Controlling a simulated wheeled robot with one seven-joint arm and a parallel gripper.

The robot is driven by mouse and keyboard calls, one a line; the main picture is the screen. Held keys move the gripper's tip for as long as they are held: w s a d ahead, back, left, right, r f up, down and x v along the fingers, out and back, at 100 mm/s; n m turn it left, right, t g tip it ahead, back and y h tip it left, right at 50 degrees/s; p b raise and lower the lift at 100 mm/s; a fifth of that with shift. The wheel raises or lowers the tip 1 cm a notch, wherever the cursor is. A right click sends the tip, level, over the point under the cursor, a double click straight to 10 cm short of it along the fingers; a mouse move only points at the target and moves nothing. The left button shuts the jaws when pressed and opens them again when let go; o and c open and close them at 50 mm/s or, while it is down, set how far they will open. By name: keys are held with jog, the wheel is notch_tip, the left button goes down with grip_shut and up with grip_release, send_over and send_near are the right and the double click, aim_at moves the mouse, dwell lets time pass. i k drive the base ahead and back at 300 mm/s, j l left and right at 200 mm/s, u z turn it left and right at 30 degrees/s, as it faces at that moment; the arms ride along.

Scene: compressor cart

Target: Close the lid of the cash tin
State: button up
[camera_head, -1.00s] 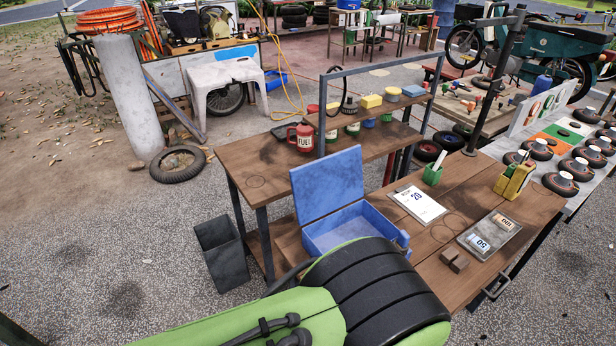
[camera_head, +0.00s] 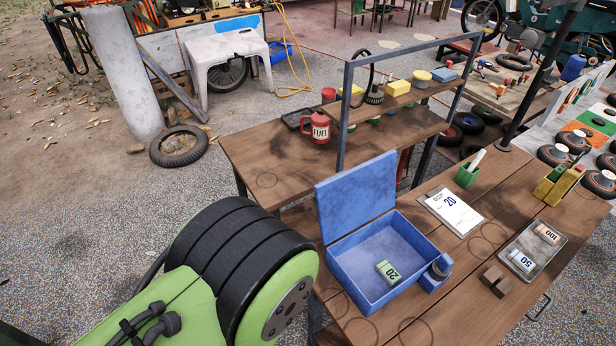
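The blue cash tin (camera_head: 362,295) stands on the wooden table. Its lid (camera_head: 356,199) is open and stands up, leaning back a little, at the tin's far left side. A green roll marked 20 (camera_head: 388,272) lies inside the tin. A small blue holder (camera_head: 436,272) sits against the tin's right side. My gripper is not in view.
A shelf frame (camera_head: 346,115) rises behind the lid, with a red fuel can (camera_head: 317,127) beside it. A notepad (camera_head: 451,208), a green pen cup (camera_head: 467,174), a grey tray (camera_head: 558,246) and brown blocks (camera_head: 497,281) lie right of the tin.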

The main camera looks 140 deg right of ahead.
aim_at(348, 199)
jog(key=l+u, duration=0.25)
jog(key=u, duration=0.35)
jog(key=k+l+u, duration=0.15)
jog(key=u, duration=0.45)
jog(key=k+l+u, duration=0.1)
jog(key=u, duration=0.55)
jog(key=k+u, duration=0.25)
jog(key=u, duration=0.35)
jog(key=k+u, duration=0.15)
jog(key=u, duration=0.45)
jog(key=k+j+u, duration=0.15)
jog(key=u, duration=0.45)
jog(key=k+j+u, duration=0.15)
jog(key=u, duration=0.45)
jog(key=j+u, duration=0.25)
jog(key=u, duration=0.8)
jog(key=l+u, duration=0.1)
jog(key=u, duration=0.75)
jog(key=k+u, duration=0.1)
jog(key=u, duration=0.75)
